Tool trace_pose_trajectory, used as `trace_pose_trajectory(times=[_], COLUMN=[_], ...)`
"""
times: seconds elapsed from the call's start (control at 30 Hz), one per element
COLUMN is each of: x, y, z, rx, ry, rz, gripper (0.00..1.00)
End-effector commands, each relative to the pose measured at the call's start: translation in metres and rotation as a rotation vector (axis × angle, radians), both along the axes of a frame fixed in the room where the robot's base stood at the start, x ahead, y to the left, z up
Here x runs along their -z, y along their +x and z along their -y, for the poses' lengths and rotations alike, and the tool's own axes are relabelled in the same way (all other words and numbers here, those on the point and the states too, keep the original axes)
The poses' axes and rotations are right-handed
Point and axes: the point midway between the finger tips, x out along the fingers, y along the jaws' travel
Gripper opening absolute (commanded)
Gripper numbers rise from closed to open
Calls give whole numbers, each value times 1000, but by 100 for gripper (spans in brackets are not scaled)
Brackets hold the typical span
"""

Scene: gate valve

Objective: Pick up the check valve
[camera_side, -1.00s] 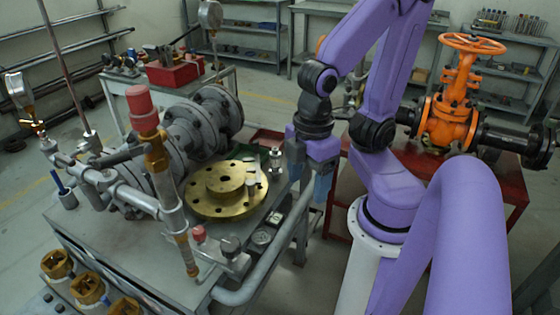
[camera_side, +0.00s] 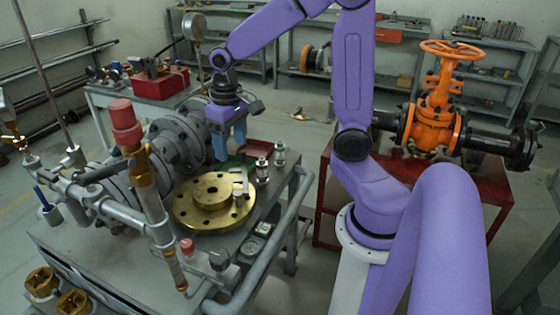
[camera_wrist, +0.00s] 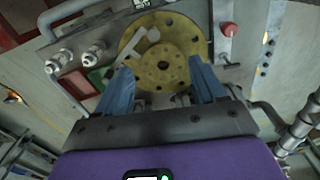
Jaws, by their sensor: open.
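Two small steel fittings stand upright at the table's right side, the nearer one (camera_side: 262,171) and the farther one (camera_side: 280,154). In the wrist view they lie at upper left, one (camera_wrist: 93,53) beside the other (camera_wrist: 53,66). A pale T-shaped piece (camera_wrist: 138,44) rests on the round brass flange (camera_wrist: 165,70); in the side view the piece (camera_side: 240,182) is at the flange's right rim. I cannot tell which of these small parts is the check valve. My gripper (camera_side: 230,148) is open and empty, pointing down above the table's far part. Its blue fingers (camera_wrist: 159,70) overlap the flange's lower part in the wrist view.
Large grey flanged piping (camera_side: 180,148) lies left of my gripper. A red-capped upright pipe (camera_side: 126,125) stands at the front left. A rail (camera_side: 265,235) runs along the table's right edge. An orange gate valve (camera_side: 435,125) stands on a red bench at right.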

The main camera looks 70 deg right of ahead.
Motion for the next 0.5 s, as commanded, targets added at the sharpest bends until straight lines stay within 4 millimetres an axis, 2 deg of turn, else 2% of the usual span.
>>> trace_pose_trajectory(times=[0.1,0.23,0.37,0.5], x=[3,6,10,16], y=[24,42,52,53], z=[38,84,133,190], rx=[202,412,621,848], ry=[-1,1,1,3], rz=[-4,-7,-9,-13], gripper=[69,69,69,69])
